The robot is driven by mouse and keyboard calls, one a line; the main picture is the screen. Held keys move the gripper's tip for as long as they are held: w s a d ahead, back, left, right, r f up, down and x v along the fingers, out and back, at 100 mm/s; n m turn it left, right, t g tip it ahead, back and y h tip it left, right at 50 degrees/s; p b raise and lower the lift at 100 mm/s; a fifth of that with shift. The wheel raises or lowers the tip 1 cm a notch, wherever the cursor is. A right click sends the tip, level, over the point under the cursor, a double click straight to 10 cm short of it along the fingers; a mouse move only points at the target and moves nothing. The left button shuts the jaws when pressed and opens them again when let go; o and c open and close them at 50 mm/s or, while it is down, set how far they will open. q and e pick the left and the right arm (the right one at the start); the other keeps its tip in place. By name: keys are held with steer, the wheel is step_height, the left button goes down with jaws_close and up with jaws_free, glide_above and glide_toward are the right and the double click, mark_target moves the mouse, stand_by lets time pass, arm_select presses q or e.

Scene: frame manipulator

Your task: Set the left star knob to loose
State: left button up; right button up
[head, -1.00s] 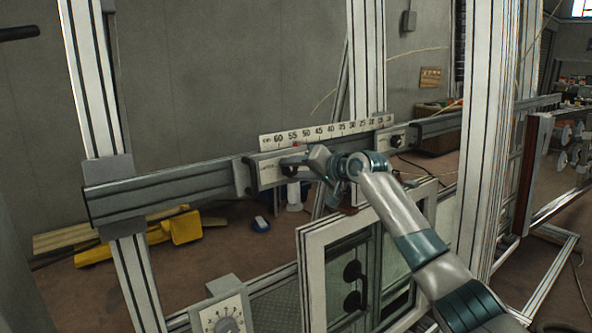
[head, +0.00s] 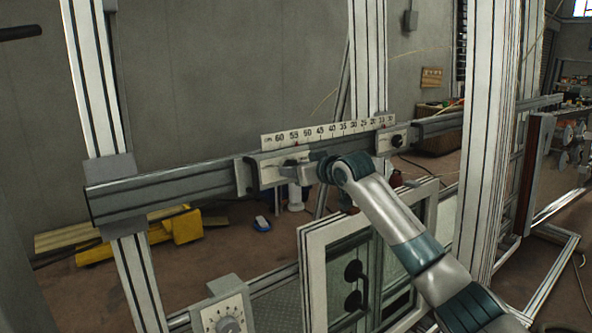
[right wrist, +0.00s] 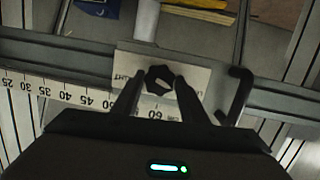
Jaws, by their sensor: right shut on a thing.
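The left star knob (right wrist: 160,75) is dark and sits on a pale plate (right wrist: 198,78) with lettering, in the right wrist view. The plate, on the left carriage of the horizontal rail, also shows in the head view (head: 267,172). My right gripper (right wrist: 159,86) has one finger on each side of the knob and is shut on it. In the head view my right gripper (head: 292,171) is in front of the plate and hides the knob. The plate's label is partly covered, so the knob's setting cannot be read. My left gripper is not in view.
A white scale (head: 330,130) runs along the rail's top. A second carriage with a dark knob (head: 396,140) is farther right. A dark handle (head: 242,177) stands left of the plate. White-framed doors (head: 328,280) and a dial (head: 229,324) are below.

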steer(key=shift+n, duration=0.4)
steer(key=o, duration=1)
steer(key=shift+o, duration=0.2)
steer(key=shift+s, duration=0.1)
